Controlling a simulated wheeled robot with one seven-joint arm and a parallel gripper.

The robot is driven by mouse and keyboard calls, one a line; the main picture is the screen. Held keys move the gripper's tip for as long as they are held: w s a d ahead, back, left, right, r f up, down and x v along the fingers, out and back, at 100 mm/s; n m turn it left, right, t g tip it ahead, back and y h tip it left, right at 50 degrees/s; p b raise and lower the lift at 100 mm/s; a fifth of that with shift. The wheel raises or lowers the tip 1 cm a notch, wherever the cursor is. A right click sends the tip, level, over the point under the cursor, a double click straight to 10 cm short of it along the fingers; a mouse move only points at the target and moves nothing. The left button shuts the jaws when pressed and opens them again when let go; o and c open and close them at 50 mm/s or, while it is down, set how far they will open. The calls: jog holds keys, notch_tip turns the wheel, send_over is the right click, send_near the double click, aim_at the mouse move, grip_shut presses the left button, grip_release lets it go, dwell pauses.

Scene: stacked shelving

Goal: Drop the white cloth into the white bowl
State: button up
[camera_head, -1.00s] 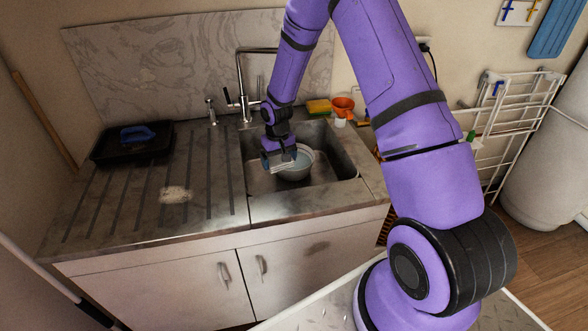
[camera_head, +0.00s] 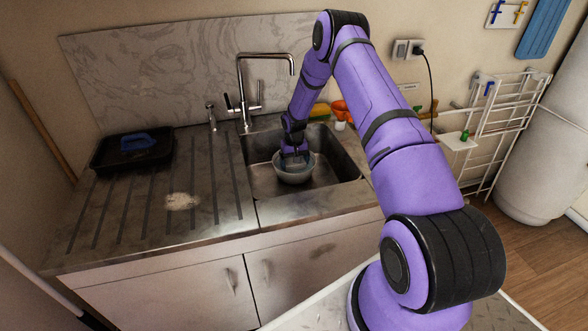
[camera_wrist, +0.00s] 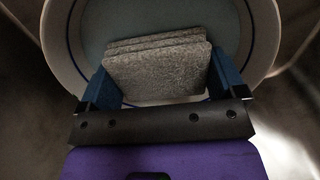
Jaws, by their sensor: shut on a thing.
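The white bowl (camera_head: 295,176) stands in the sink basin, and its rim and inside also show in the wrist view (camera_wrist: 258,62). The folded cloth (camera_wrist: 158,68) looks grey in the wrist view and lies between the two blue fingers. My gripper (camera_wrist: 160,88) is shut on the cloth and is over the bowl's opening. In the head view my gripper (camera_head: 294,156) points down at the bowl, and the cloth is hidden there. I cannot tell whether the cloth touches the bowl's bottom.
The metal sink (camera_head: 330,160) surrounds the bowl, with a tall tap (camera_head: 243,85) behind. A yellow sponge (camera_head: 319,110) and an orange container (camera_head: 340,107) stand at the back edge. A black tray (camera_head: 132,150) with a blue-handled item is on the left drainboard.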

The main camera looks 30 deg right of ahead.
aim_at(294, 168)
jog(key=shift+f, duration=1.8)
jog(key=shift+f, duration=0.15)
jog(key=o, duration=0.6)
jog(key=shift+o, duration=0.2)
notch_tip(294, 168, up, 12)
jog(key=shift+r, duration=0.15)
